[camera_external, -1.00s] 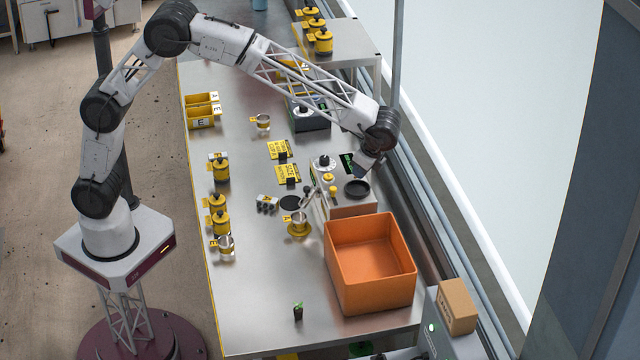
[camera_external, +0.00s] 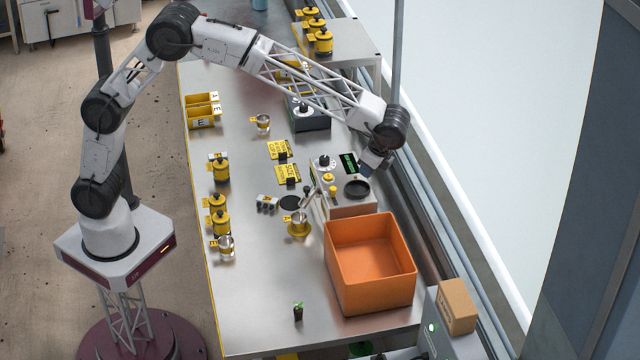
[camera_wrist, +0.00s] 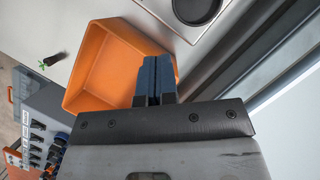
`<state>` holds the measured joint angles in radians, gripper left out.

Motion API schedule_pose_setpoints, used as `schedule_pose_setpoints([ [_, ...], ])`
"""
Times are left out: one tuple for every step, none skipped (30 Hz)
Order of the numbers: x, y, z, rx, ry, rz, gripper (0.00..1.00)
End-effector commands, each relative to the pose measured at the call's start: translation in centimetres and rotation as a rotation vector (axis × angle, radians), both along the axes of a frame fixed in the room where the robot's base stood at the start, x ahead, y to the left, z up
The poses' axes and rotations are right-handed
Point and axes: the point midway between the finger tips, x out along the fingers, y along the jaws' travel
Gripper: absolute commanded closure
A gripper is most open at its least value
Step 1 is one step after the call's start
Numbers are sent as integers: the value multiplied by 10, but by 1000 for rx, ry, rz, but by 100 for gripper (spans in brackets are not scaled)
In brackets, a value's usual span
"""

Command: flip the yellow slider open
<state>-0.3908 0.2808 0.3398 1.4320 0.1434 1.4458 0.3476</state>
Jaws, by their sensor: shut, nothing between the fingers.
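The seeder machine (camera_external: 352,211) is a grey box on the metal table. On its top are a small upright yellow piece (camera_external: 333,191), which may be the slider, a yellow round knob (camera_external: 328,178), a dial (camera_external: 322,162) and a dark round dish (camera_external: 357,188). My gripper (camera_external: 364,173) hangs above the back right of the machine, near the dish and apart from the yellow piece. In the wrist view its two blue fingers (camera_wrist: 155,63) are together and empty. That view shows part of the dish (camera_wrist: 197,8), but no yellow slider.
An orange bin (camera_external: 371,290) stands just in front of the machine. A green display (camera_external: 348,163) is behind the dish. A metal funnel-like part (camera_external: 311,199) and a yellow-based cup (camera_external: 299,228) are to the left. A window rail runs along the right.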

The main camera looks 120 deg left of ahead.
Motion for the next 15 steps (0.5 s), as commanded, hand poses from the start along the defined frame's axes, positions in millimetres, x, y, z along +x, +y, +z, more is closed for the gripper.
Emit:
schedule_pose_setpoints([
  [0,0,1,0,-1,0,100],
  [0,0,1,0,-1,0,100],
  [0,0,1,0,-1,0,100],
  [0,0,1,0,-1,0,100],
  [0,0,1,0,-1,0,100],
  [0,0,0,0,-1,0,100],
  [-1,0,0,0,-1,0,100],
  [-1,0,-1,0,-1,0,100],
  [-1,0,-1,0,-1,0,100],
  [-2,0,-2,0,-1,0,100],
  [-2,0,-3,0,-1,0,100],
  [-3,0,-5,0,-1,0,100],
  [-3,0,-7,0,0,0,100],
  [-4,0,-9,0,0,0,100],
  [-5,0,-12,0,0,1,100],
])
